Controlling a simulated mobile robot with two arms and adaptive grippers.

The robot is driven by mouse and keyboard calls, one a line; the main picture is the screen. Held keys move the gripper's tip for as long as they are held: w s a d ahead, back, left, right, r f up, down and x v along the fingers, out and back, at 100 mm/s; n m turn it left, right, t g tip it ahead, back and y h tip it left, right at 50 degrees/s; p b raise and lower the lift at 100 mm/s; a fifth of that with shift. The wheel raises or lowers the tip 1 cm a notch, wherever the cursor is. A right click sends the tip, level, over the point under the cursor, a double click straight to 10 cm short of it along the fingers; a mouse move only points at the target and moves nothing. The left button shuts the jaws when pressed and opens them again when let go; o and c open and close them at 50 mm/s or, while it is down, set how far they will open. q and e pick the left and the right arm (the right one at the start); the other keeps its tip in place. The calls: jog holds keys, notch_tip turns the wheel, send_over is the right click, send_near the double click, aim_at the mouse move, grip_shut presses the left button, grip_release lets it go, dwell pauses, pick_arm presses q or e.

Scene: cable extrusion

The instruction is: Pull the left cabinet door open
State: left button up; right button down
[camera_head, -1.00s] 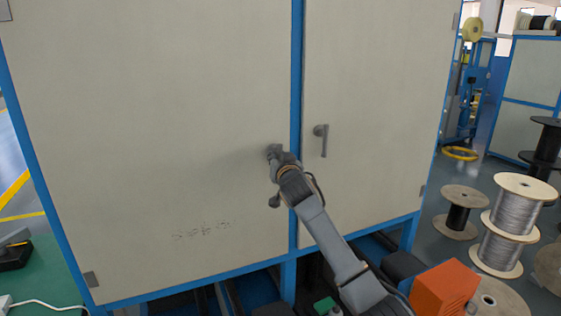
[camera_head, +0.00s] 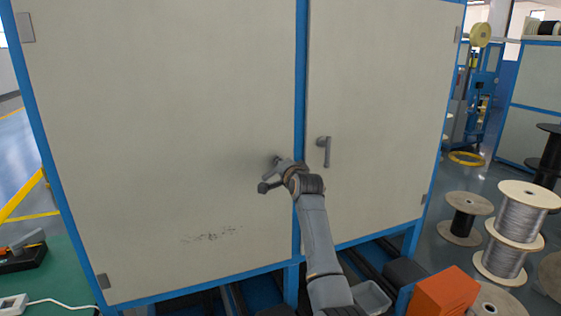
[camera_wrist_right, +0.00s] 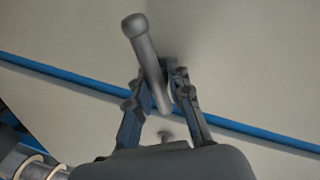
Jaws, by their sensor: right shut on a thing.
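The left cabinet door (camera_head: 150,120) is a large beige panel in a blue frame, and it looks closed. Its grey lever handle (camera_head: 264,187) sits near the door's right edge, partly hidden by my gripper. My right gripper (camera_head: 280,172) is shut on this handle. In the right wrist view the handle (camera_wrist_right: 143,45) runs slantwise between the two fingers of my right gripper (camera_wrist_right: 155,80), its rounded end sticking out past them. My left gripper is not in view.
The right cabinet door (camera_head: 380,110) is closed, its handle (camera_head: 326,152) hanging straight down. A blue post (camera_head: 300,90) divides the doors. Wire spools (camera_head: 520,215) and an orange box (camera_head: 443,294) stand at the right. A green surface with tools (camera_head: 65,270) lies at the lower left.

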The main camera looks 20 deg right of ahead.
jog(key=m+p, duration=0.1)
jog(key=m+y+p, duration=0.1)
jog(key=shift+r+m, duration=0.25)
jog(key=shift+m, duration=0.15)
jog(key=shift+m+p, duration=0.6)
jog(key=shift+m, duration=0.1)
jog(key=shift+f, duration=0.1)
